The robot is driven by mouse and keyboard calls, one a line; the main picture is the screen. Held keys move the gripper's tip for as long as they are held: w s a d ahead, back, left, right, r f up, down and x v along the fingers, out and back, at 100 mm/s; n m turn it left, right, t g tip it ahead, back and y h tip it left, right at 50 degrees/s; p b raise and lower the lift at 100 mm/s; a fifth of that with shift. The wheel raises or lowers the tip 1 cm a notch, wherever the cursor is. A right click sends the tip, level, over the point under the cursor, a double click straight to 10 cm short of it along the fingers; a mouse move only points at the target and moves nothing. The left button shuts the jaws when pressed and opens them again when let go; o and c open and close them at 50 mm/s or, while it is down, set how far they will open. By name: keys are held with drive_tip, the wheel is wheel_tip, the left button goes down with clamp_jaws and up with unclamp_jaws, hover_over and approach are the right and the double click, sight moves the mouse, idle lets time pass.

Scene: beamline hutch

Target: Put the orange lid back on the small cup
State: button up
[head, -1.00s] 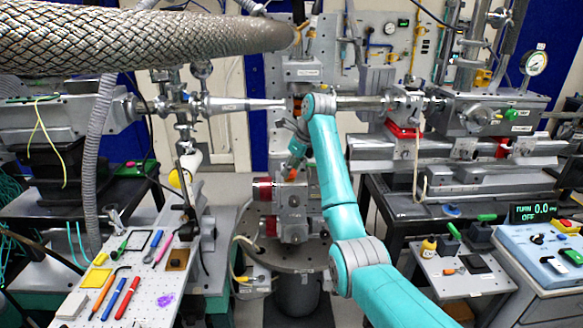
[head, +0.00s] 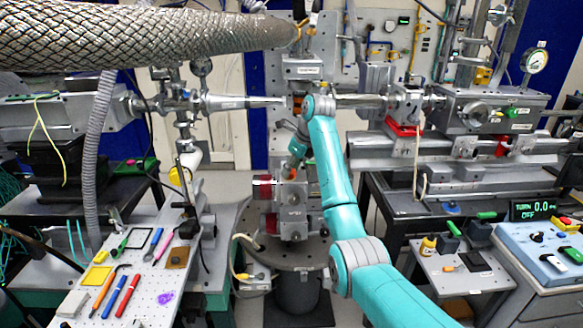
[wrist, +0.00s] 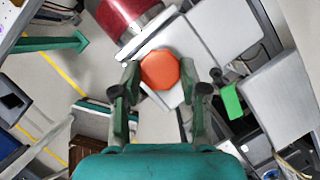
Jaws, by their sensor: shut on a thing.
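The orange lid (wrist: 167,70) is a flat, many-sided disc between the fingers of my gripper (wrist: 173,80) in the wrist view. My gripper is shut on it. In the head view my gripper (head: 295,163) hangs low in front of the grey central stand, with a small orange patch (head: 293,174) at its tip. I cannot make out the small cup; a pale surface shows just below the lid in the wrist view, and I cannot tell what it is.
The grey central stand (head: 292,215) with red parts rises close to my gripper. A perforated board (head: 140,300) with pens and tools lies at left.

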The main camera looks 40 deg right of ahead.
drive_tip(key=shift+f, duration=0.1)
drive_tip(key=o, duration=1)
